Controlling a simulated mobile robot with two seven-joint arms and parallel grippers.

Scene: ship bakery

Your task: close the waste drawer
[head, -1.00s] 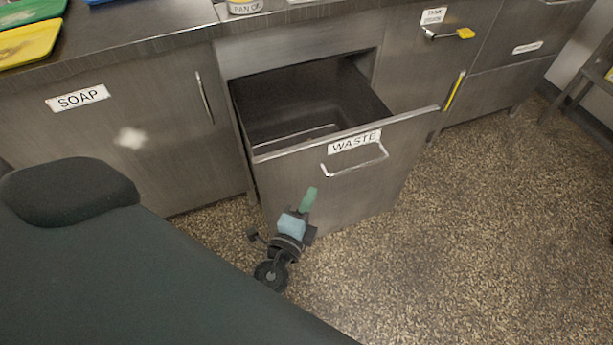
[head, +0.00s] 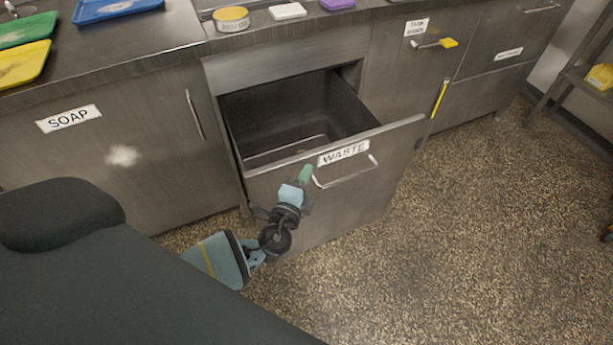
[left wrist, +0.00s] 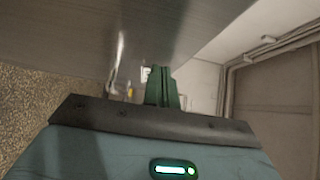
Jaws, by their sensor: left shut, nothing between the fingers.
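The waste drawer (head: 345,195) stands pulled out of the steel counter, with its deep, dark bin open at the top. Its front bears a WASTE label (head: 344,153) and a bar handle (head: 346,181). My left gripper (head: 305,174) is shut and empty. Its green fingertips are at the upper part of the drawer front, just left of the handle; I cannot tell whether they touch it. In the left wrist view the shut green fingers (left wrist: 162,88) point toward a grey metal surface that is close by. My right gripper is not in view.
A SOAP cabinet (head: 110,150) is shut left of the drawer. A cabinet with a yellow-tipped handle (head: 448,43) is to the right. Trays (head: 25,62) and a tin (head: 231,19) stand on the counter. The speckled floor (head: 470,240) is clear in front; a shelf rack (head: 585,85) stands far right.

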